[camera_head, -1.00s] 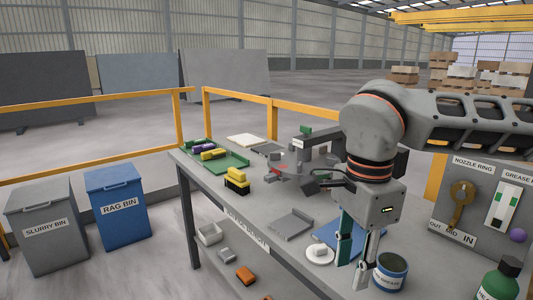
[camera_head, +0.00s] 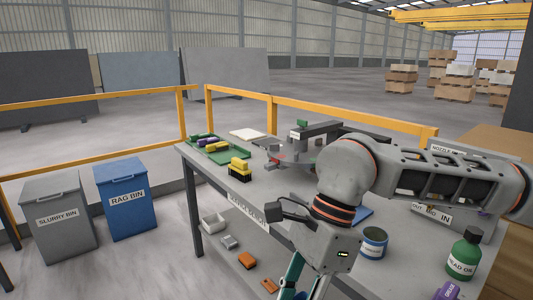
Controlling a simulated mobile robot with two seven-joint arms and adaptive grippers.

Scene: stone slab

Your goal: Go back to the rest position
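My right arm comes in from the right and crosses in front of the workbench (camera_head: 215,173). Its gripper (camera_head: 303,290) hangs downward in front of the bench's near edge, low in the view. Its fingers run toward the bottom edge, with a gap between their visible upper parts, but the tips are cut off. I cannot tell whether anything is between them. My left gripper does not show.
The bench holds a green tray (camera_head: 228,160), a yellow-and-black block (camera_head: 240,171), a blue tin (camera_head: 373,244) and a green bottle (camera_head: 464,258). A rag bin (camera_head: 126,200) and a slurry bin (camera_head: 58,220) stand left. Yellow rails (camera_head: 240,97) run behind.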

